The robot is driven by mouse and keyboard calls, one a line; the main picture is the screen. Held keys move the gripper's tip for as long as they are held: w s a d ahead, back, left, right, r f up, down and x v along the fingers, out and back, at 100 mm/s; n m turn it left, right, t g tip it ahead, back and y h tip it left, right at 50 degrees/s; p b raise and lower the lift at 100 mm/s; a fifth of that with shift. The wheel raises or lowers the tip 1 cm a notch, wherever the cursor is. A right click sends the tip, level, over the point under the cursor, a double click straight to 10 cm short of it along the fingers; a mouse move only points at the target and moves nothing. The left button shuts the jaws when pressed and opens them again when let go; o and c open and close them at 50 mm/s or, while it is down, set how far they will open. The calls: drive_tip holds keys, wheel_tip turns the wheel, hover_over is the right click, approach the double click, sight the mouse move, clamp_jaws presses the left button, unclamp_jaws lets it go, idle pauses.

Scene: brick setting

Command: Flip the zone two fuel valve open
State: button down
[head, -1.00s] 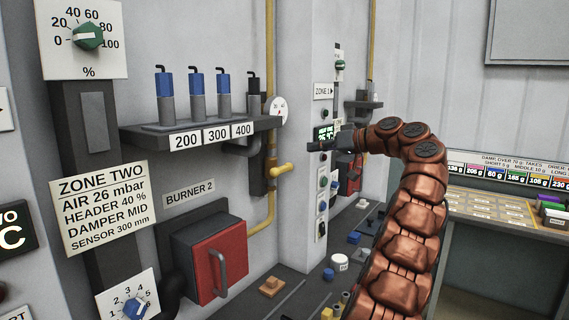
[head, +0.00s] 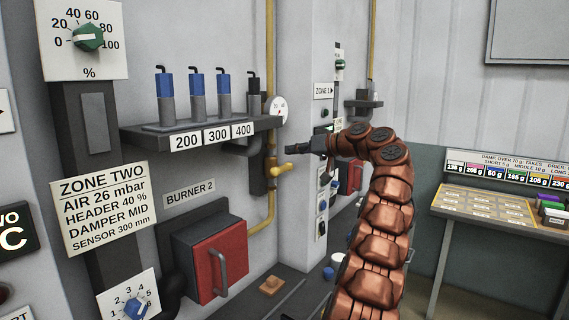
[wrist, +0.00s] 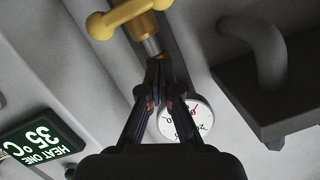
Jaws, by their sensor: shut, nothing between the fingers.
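The yellow handle of the zone two fuel valve (head: 282,170) sits on the yellow pipe beside burner 2. It sticks out sideways from the pipe. In the wrist view the yellow handle (wrist: 128,16) crosses the top edge, with a grey stem below it. My gripper (head: 290,147) is just above and to the right of the handle in the head view. In the wrist view its fingers (wrist: 157,68) are together and empty, close to the stem. Whether they touch it I cannot tell.
A round gauge (head: 279,110) is above the valve on the pipe. A shelf (head: 143,137) with several cylinders is left of the pipe. The red burner door (head: 219,265) is lower left. The sign "ZONE TWO" (head: 100,207) hangs at the left. A bench (head: 272,309) lies below.

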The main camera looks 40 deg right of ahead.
sight(282, 169)
drive_tip(key=shift+w+a+f+b, duration=0.2)
drive_tip(key=shift+a+f+b, duration=0.2)
drive_tip(key=shift+f, duration=0.3)
drive_tip(key=shift+w+a+f+b, duration=0.25)
drive_tip(key=shift+a+f+b, duration=0.15)
drive_tip(key=shift+f, duration=0.3)
drive_tip(key=shift+w+a+f+b, duration=0.2)
drive_tip(key=shift+a+f+b, duration=0.2)
drive_tip(key=shift+f, duration=0.3)
drive_tip(key=shift+a+f+b, duration=0.15)
drive_tip(key=shift+b, duration=0.4)
drive_tip(key=shift+n, duration=0.3)
